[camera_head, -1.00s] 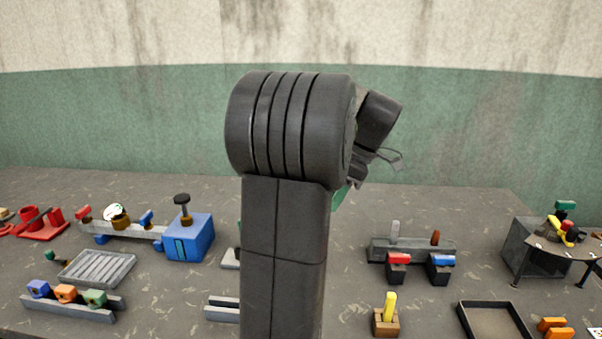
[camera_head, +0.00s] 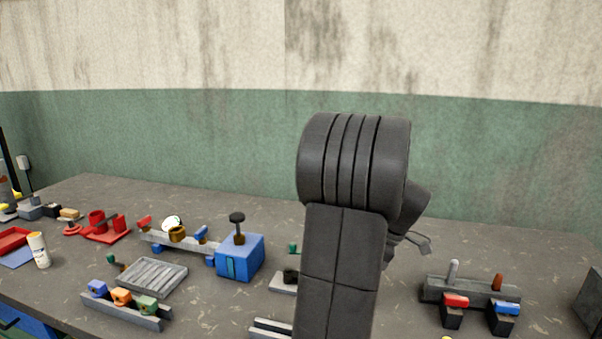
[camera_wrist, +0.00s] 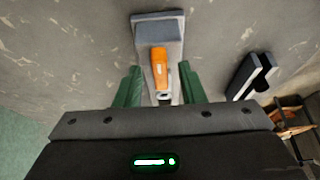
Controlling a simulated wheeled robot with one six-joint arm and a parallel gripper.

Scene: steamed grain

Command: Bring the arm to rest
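My arm stands folded in the middle right of the head view, and its links hide most of what lies behind it. My gripper shows in the wrist view (camera_wrist: 160,90) as two green fingers set apart, pointing away from the camera. An orange piece on a grey block (camera_wrist: 160,25) appears between and beyond the fingers. The fingers show a gap on both sides of it, and I see nothing gripped.
A blue box with a black knob (camera_head: 240,258) and a grey ribbed tray (camera_head: 152,277) are left of my arm. A grey fixture with red and blue pieces (camera_head: 470,292) is to the right. A white bottle (camera_head: 39,250) stands far left. Bare tabletop lies toward the wall.

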